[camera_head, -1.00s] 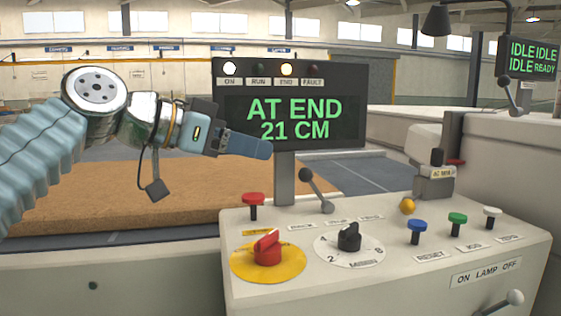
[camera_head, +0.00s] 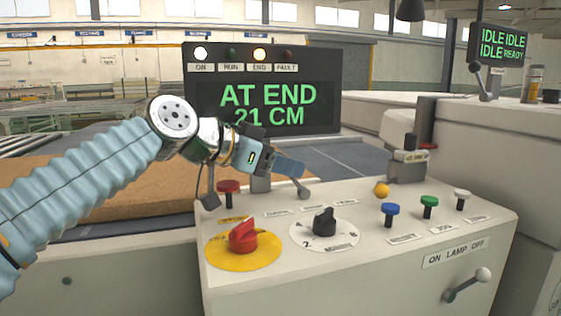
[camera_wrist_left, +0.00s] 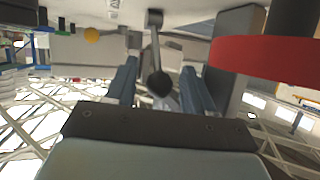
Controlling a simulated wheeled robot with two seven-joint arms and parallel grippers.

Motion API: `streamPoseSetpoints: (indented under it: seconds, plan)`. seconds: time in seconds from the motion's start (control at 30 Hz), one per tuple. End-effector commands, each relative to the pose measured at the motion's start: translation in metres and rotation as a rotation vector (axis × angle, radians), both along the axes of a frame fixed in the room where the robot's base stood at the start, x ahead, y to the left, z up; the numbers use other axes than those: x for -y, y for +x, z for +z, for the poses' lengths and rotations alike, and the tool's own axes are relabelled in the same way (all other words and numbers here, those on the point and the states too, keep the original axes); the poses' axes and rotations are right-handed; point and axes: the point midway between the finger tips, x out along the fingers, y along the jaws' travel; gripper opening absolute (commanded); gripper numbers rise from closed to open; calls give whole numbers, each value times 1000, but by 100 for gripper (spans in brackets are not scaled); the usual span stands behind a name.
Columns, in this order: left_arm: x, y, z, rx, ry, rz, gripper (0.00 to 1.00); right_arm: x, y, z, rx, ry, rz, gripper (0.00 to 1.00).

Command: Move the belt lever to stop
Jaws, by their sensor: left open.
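The belt lever (camera_head: 304,193) stands on the control panel (camera_head: 360,260) below the display. In the head view its base shows and its upper part is hidden behind my left gripper (camera_head: 288,168). In the left wrist view the lever's dark ball knob (camera_wrist_left: 160,84) shows between the two open blue fingers of my left gripper (camera_wrist_left: 159,70), with a gap on either side. I cannot tell whether a finger touches it. The display (camera_head: 262,95) reads AT END, 21 CM, with the ON and END lamps lit. My right gripper is not in view.
A red rotary switch (camera_head: 243,237) and black dial (camera_head: 324,222) lie in front.

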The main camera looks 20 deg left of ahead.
Motion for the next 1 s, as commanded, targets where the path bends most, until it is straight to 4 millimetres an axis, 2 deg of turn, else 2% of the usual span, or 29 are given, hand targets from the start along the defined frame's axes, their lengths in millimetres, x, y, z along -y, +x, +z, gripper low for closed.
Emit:
streamPoseSetpoints:
  seconds: [0.23,0.6,0.87,1.0]
  plan:
    - [1,1,0,1,-1,0,53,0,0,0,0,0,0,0]
    - [1,0,0,1,-1,0,0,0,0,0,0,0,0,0]
    - [-1,1,1,-2,1,0,0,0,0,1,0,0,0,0]
    - [-9,2,5,-14,21,2,0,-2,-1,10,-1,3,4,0]
